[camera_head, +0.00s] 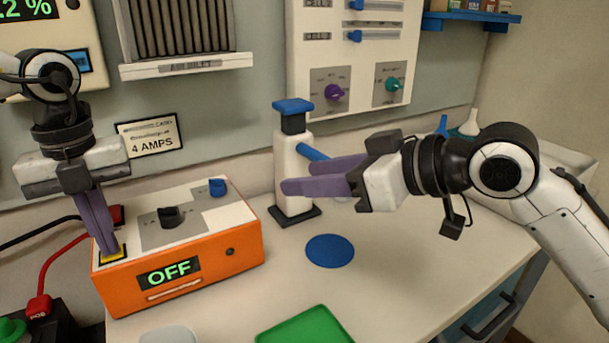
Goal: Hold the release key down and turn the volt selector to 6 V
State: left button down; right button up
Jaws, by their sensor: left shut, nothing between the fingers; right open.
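An orange charger box (185,279) with a pale top panel stands on the bench at the left; its front display (169,272) reads OFF. A black selector knob (171,216) sits on a grey plate on the top panel, and a blue knob (217,187) sits behind it to the right. A yellow-edged key (113,255) is at the panel's front left corner. My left gripper (107,250) is shut and empty, its fingertips pointing down on that key and partly hiding it. My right gripper (292,178) is open and empty, right of the box and above the bench.
A white pump-like stand (291,165) with a blue cap is just behind my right gripper's fingers. A blue disc (330,251) and a green tray (304,328) lie on the bench. A red cable (60,256) runs left of the box. A wall sign (149,135) reads 4 AMPS.

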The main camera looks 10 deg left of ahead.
jog(key=shift+s+d+r, duration=0.1)
jog(key=shift+s+d, duration=0.05)
jog(key=shift+d, duration=0.15)
pick_arm(q)
jog(key=shift+r, duration=0.1)
jog(key=shift+r+p, duration=1.45)
jog(key=shift+r, duration=0.75)
pick_arm(e)
jog(key=shift+r, duration=1.4)
